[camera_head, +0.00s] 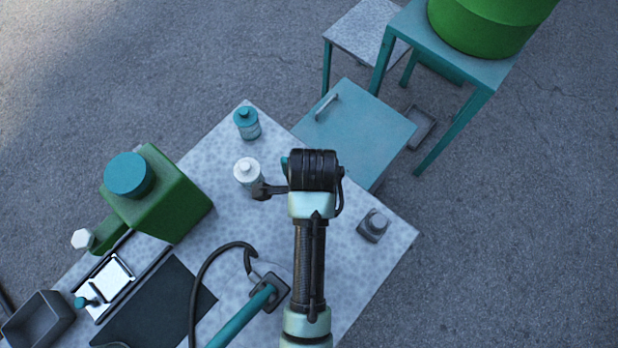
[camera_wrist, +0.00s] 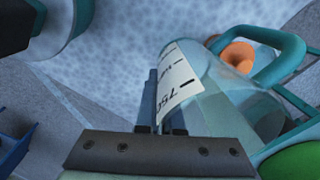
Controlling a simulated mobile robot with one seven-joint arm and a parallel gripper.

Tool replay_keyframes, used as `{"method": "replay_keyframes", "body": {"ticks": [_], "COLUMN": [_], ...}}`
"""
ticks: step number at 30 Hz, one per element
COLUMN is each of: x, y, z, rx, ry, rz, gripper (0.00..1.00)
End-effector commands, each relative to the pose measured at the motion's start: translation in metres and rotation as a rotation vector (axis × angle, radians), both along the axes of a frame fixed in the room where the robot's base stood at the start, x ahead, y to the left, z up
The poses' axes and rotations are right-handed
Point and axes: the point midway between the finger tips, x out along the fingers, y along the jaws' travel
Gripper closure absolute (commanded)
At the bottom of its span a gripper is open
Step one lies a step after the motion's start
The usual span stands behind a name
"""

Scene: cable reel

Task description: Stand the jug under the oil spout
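The jug (camera_wrist: 215,95) is clear, with a white label reading 750 and a teal handle (camera_wrist: 290,50). It is close up in the wrist view. The two narrow fingers of my gripper (camera_wrist: 158,88) stand close together against its wall beside the label and appear shut on it. In the head view my gripper (camera_head: 313,172) is over the table, and my arm hides nearly all of the jug. A green drum (camera_head: 485,22) sits on a teal stand (camera_head: 455,62) at the top right. I cannot make out an oil spout in the head view.
On the speckled table (camera_head: 350,270) are a teal bottle (camera_head: 246,123), a white bottle (camera_head: 247,172), a small grey block (camera_head: 373,225) and a green machine (camera_head: 160,200). Open floor lies at right.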

Motion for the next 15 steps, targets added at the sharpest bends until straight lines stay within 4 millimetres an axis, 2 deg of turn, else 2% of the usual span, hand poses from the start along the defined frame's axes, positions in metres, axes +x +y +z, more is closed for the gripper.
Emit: {"method": "replay_keyframes", "body": {"ticks": [12,15], "x": [0.0,0.0], "y": [0.0,0.0], "z": [-0.051,-0.057], "rx": [0.0,0.0], "ry": [0.001,-0.002], "rz": [0.001,0.002], "gripper": [1.0,1.0]}}
